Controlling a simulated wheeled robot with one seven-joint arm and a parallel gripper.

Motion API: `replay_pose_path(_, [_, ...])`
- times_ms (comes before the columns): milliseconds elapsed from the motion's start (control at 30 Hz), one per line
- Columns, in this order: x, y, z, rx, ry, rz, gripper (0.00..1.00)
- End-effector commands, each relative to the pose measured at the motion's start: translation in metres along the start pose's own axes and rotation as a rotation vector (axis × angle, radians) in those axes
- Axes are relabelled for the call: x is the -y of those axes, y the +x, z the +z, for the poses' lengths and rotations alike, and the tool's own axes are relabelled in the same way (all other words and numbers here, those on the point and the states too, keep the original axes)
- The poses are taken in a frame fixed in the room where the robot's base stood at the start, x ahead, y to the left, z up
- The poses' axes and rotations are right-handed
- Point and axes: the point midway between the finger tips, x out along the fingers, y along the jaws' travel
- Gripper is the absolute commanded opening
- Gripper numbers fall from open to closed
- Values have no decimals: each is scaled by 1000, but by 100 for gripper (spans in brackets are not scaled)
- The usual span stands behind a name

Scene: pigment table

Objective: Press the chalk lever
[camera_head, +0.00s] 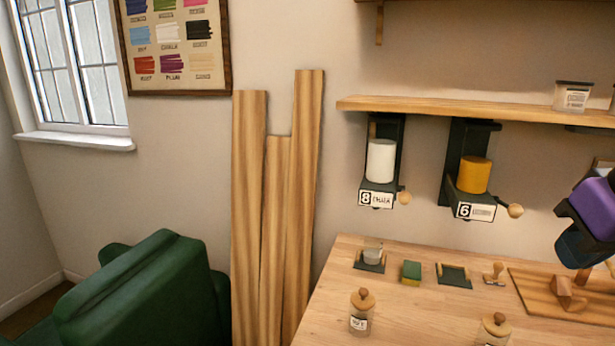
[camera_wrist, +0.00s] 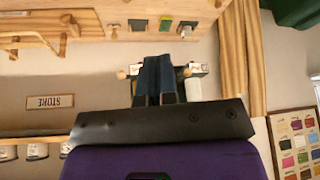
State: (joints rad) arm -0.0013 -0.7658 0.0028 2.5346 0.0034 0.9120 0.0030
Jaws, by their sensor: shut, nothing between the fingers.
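The chalk dispenser (camera_head: 381,162) hangs under the wooden shelf, with a white cylinder and a label reading 8 CHALK. Its lever has a round wooden knob (camera_head: 404,197) sticking out at the lower right. My gripper (camera_head: 575,248) is at the right edge in the head view, well to the right of the lever and apart from it. In the wrist view, which is upside down, my gripper (camera_wrist: 156,80) has its fingers together and empty. The white chalk cylinder (camera_wrist: 194,89) shows just right of the fingers. The fingers hide part of the dispensers.
A yellow-filled dispenser (camera_head: 474,175) with its own knob (camera_head: 515,210) hangs between the chalk dispenser and my gripper. The shelf (camera_head: 470,108) runs above. The table (camera_head: 425,315) below holds jars, a green block (camera_head: 411,270) and small trays. Planks (camera_head: 307,190) lean at left.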

Motion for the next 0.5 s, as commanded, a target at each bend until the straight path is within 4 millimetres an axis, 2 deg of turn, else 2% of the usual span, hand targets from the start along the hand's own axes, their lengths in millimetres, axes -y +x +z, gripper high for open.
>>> replay_pose_path(300, [0,0,-5,3,3,1,0])
replay_pose_path(367, [1,-2,-11,6,6,3,0])
replay_pose_path(500, [3,-4,-36,23,26,12,0])
